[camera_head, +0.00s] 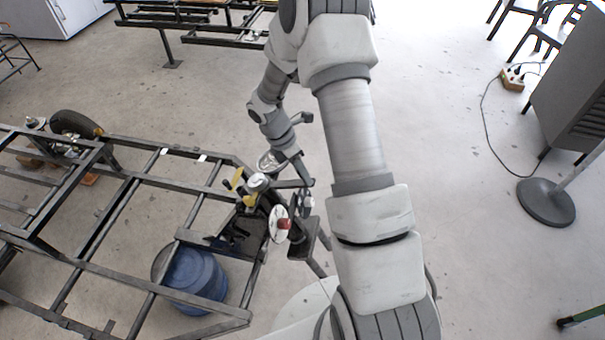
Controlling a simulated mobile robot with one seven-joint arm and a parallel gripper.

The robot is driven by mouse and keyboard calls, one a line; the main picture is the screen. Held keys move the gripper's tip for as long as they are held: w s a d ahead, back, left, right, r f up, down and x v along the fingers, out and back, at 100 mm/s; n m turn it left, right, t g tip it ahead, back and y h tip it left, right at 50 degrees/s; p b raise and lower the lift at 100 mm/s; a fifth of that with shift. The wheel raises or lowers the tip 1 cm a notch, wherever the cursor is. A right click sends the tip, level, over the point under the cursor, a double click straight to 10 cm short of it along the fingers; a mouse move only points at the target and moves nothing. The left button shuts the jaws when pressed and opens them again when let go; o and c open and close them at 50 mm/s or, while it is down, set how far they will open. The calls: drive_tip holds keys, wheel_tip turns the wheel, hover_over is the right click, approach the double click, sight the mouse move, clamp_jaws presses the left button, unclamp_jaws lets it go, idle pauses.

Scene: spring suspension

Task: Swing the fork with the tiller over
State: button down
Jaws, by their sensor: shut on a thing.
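The steel frame (150,180) lies across the left half of the head view. At its right end is a cluster of dark metal parts, with yellow pieces (237,179) and a white disc with a red hub (279,226). The fork and the tiller are in this cluster, but I cannot separate their outlines clearly. My gripper (260,181) reaches down from above into the cluster and is shut on the tiller. Its fingertips and the held part are small and partly hidden by the hand.
A blue barrel (194,278) stands under the frame. A wheel (76,124) is at the frame's far left. A second steel rack (190,22) stands at the back. On the right are a grey cabinet (574,90), a round stand base (546,202) and a cable; the floor between is clear.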

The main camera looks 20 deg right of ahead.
drive_tip(key=c, duration=0.6)
unclamp_jaws()
drive_tip(key=shift+b+v, duration=0.6)
drive_tip(key=shift+v, duration=8.1)
